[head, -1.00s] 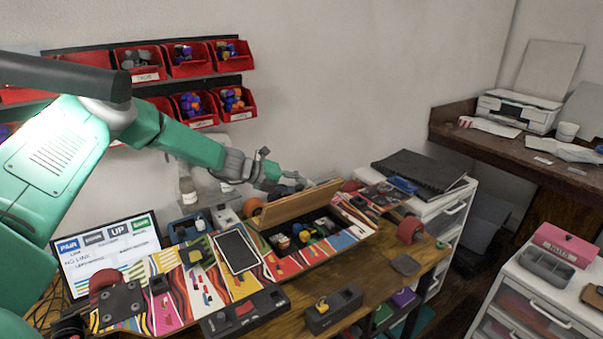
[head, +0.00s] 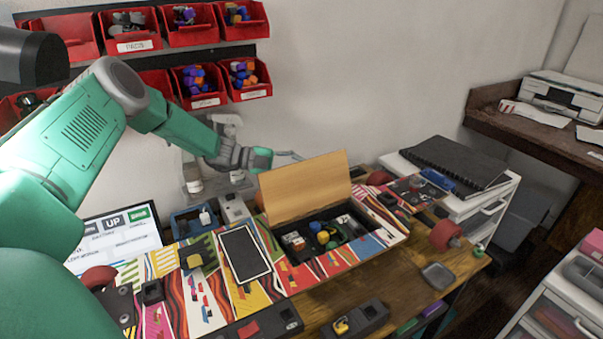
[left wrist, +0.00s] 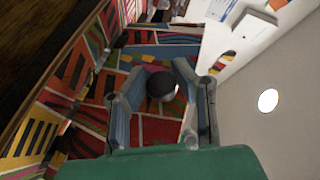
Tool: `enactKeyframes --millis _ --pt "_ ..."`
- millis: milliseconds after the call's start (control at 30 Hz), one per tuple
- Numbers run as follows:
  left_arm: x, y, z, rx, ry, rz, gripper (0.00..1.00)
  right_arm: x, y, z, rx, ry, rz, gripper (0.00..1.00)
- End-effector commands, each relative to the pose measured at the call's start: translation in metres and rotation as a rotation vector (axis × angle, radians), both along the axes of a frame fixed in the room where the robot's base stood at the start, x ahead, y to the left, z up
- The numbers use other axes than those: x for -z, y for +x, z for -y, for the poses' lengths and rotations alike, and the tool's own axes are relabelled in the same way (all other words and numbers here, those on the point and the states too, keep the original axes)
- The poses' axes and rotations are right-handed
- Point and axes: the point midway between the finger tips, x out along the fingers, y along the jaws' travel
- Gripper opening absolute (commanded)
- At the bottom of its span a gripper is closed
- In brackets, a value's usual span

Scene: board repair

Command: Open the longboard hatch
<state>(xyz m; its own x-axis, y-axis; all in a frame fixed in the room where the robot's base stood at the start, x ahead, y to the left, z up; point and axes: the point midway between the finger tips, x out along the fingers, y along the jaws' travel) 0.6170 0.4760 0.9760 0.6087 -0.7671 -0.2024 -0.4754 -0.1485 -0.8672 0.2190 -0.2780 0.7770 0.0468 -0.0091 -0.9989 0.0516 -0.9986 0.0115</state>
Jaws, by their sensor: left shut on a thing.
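The longboard (head: 185,290), covered in a colourful print, lies across the workbench. Its hatch (head: 305,187) stands raised, almost upright, with its plain wooden inner face towards me. The open compartment (head: 325,240) below holds several small coloured parts. My left gripper (head: 285,155) is at the far side of the hatch, with its fingertips partly hidden behind the lid. In the left wrist view, my left gripper (left wrist: 157,75) is shut on a dark round knob (left wrist: 161,86) in front of the printed surface. My right gripper is out of view.
A phone-like device (head: 243,253) lies on the board left of the compartment. A screen (head: 115,240) stands at the left, and red bins (head: 205,88) hang on the wall. A black control box (head: 355,320) sits on the bench in front. Drawers (head: 490,205) stand at the right.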

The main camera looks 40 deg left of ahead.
Motion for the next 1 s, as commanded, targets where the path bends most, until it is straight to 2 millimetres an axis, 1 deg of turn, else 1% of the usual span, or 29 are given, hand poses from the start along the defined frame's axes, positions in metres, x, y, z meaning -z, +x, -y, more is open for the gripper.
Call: enactKeyframes --millis 33,200,700,733,767,800,1000 --pt "0.0077 -0.0023 -0.0004 0.004 -0.018 -0.013 0.00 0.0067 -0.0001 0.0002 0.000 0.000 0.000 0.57" --pt "0.0093 -0.0017 -0.0025 0.007 -0.060 -0.031 0.00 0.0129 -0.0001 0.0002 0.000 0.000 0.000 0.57" --pt "0.0083 -0.0020 -0.0026 0.011 -0.077 -0.036 0.00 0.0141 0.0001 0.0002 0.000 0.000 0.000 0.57" --pt "0.0084 -0.0021 -0.0025 0.011 -0.077 -0.036 0.29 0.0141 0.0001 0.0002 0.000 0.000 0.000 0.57" --pt "0.0083 -0.0020 -0.0026 0.011 -0.077 -0.036 0.40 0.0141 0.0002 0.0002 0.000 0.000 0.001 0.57" --pt "0.0080 -0.0017 -0.0026 0.011 -0.076 -0.035 0.46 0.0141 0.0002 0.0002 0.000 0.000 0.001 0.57" --pt "0.0075 0.0006 -0.0032 0.008 -0.075 -0.034 0.46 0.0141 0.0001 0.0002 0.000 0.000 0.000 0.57"
